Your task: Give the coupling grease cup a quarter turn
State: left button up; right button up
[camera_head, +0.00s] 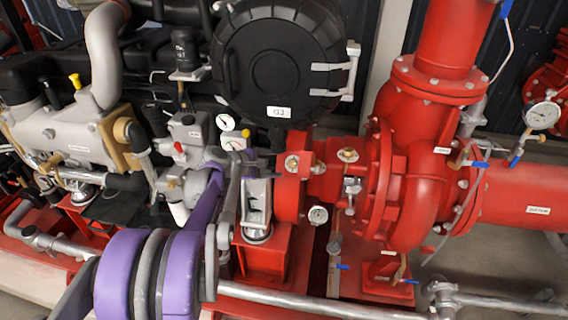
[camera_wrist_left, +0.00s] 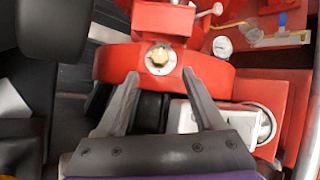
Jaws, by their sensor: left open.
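The grease cup, a small brass hex cap (camera_head: 292,162) on a pale round seat, sits on the red coupling housing (camera_head: 288,196) between engine and pump. In the left wrist view the brass cap (camera_wrist_left: 160,57) shows face-on, just beyond and between my fingertips. My left gripper (camera_head: 266,168) reaches in from the left, close to the cup. The left wrist view shows its two fingers (camera_wrist_left: 160,75) spread apart with nothing between them, and a gap to the cap. My right gripper is in neither view.
A similar brass fitting (camera_head: 347,154) sits further right on the red pump. A black round cover (camera_head: 279,62) hangs above the coupling. A grey mount (camera_head: 257,208) stands below my gripper, and a small gauge (camera_head: 318,215) is at lower right.

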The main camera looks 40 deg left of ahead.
pick_arm(q)
jog(key=v, duration=0.3)
jog(key=shift+s+r, duration=0.1)
jog(key=shift+s, duration=0.15)
jog(key=s+d+m+g+h+p, duration=0.1)
jog(key=s+d+m+g+p, duration=0.3)
jog(key=d, duration=0.7)
jog(key=s+d+m, duration=0.3)
jog(key=d+m, duration=0.4)
jog(key=d, duration=0.3)
jog(key=s+d+f+m+g+y+p, duration=0.1)
jog(key=s+d+m+p, duration=0.1)
jog(key=s+d+m, duration=0.2)
jog(key=s+d+f+m+g+y+p, duration=0.1)
jog(key=s+d+f+m, duration=0.1)
jog(key=s+d+m, duration=0.3)
jog(key=s+m, duration=0.3)
jog(key=s, duration=0.2)
jog(key=shift+s+d+f+m+g+p, duration=0.15)
jog(key=shift+d+f+m+g+p, duration=0.1)
jog(key=shift+f+m+g+p, duration=0.1)
